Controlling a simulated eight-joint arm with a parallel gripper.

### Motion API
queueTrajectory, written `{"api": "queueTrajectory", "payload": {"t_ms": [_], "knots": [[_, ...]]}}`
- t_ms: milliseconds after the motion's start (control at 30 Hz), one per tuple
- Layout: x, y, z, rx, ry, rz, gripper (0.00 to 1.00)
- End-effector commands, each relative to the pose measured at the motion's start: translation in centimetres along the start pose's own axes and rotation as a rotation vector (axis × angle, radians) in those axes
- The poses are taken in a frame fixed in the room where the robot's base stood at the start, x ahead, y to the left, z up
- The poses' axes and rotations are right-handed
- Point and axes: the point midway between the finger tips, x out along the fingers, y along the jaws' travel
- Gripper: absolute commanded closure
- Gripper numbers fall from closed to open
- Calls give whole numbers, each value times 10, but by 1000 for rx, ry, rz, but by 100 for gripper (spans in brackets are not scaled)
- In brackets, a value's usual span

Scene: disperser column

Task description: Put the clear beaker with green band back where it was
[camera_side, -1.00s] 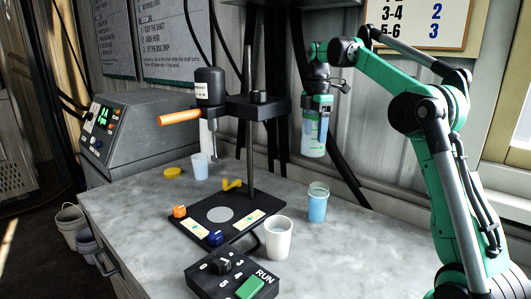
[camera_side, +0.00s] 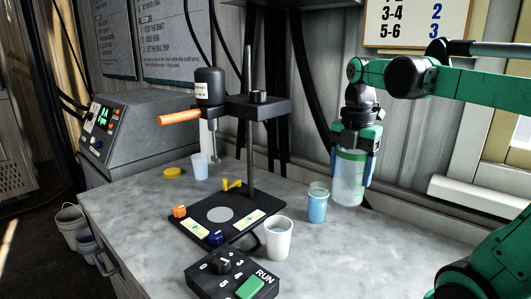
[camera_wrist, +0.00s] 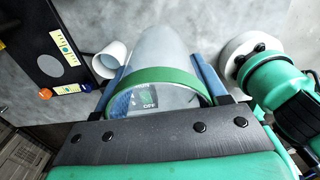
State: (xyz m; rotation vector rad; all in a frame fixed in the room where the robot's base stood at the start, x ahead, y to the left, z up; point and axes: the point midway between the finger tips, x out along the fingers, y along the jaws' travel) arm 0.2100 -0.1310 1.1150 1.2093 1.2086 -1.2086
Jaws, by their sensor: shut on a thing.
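The clear beaker with green band (camera_side: 348,182) hangs nearly upright in my gripper (camera_side: 357,148), at the right of the side view. My gripper is shut on it, with a finger on each side near the green band. The beaker's base is low over the grey counter, right of a blue-filled cup; I cannot tell whether it touches the counter. In the wrist view the beaker (camera_wrist: 160,65) fills the middle between my blue finger pads, its green band nearest my gripper.
The blue-filled cup (camera_side: 317,206) stands close left of the held beaker. A white cup (camera_side: 278,240) stands in front of it. The disperser stand (camera_side: 205,205) and control box (camera_side: 225,278) lie further left. The counter (camera_side: 385,240) is bare at right front.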

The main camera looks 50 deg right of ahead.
Motion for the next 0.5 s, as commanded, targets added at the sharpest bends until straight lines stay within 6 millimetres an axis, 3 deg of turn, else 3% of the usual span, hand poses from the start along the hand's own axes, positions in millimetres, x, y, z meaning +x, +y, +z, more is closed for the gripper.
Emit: {"api": "queueTrajectory", "payload": {"t_ms": [200, 500], "knots": [[52, 0, 0, 1, 0, 0, 96], [110, 1, 1, 2, 0, 0, 96]]}}
